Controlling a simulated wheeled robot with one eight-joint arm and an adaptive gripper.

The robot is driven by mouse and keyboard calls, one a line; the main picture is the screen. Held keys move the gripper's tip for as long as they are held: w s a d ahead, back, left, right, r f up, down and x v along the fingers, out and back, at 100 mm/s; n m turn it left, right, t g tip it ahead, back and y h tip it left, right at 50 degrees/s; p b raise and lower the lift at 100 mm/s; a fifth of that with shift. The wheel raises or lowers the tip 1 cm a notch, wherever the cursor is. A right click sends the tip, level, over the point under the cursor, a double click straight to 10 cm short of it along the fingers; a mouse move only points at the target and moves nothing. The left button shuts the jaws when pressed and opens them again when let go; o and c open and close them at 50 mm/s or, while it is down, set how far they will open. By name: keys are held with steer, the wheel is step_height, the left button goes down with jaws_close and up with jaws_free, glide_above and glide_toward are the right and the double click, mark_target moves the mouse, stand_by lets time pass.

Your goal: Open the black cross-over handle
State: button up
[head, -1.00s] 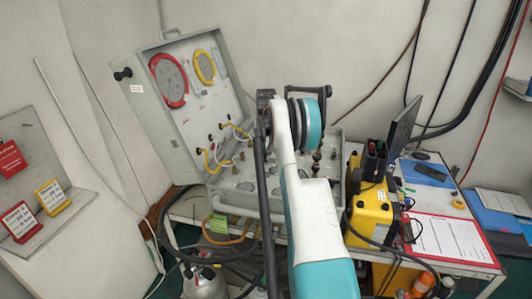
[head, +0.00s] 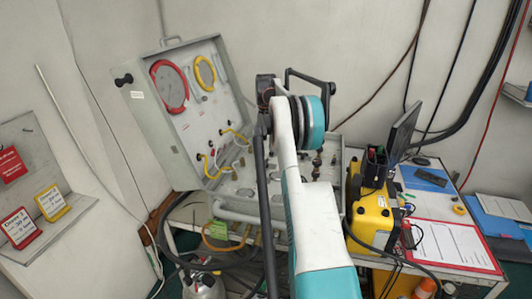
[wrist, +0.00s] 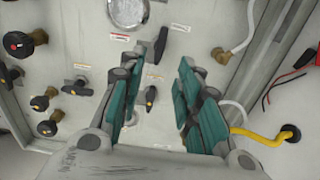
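My gripper (wrist: 158,72) is open over the panel in the wrist view, with its teal-padded fingers apart and nothing held. Between and beyond the fingers are a black handle (wrist: 160,46) and a small black lever with a yellowish tip (wrist: 150,97). Another black handle (wrist: 77,87) lies left of the fingers. The labels are too small to read, so I cannot tell which one is the cross-over handle. In the head view my arm hides the gripper and part of the open grey panel case (head: 228,200).
Several round knobs, one with a red centre (wrist: 16,44), stand at the left in the wrist view. A round gauge (wrist: 128,12) is at the top. A yellow hose (wrist: 262,138) lies at the right. A yellow case (head: 370,218) stands right of the panel in the head view.

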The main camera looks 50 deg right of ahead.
steer(key=shift+r, duration=2)
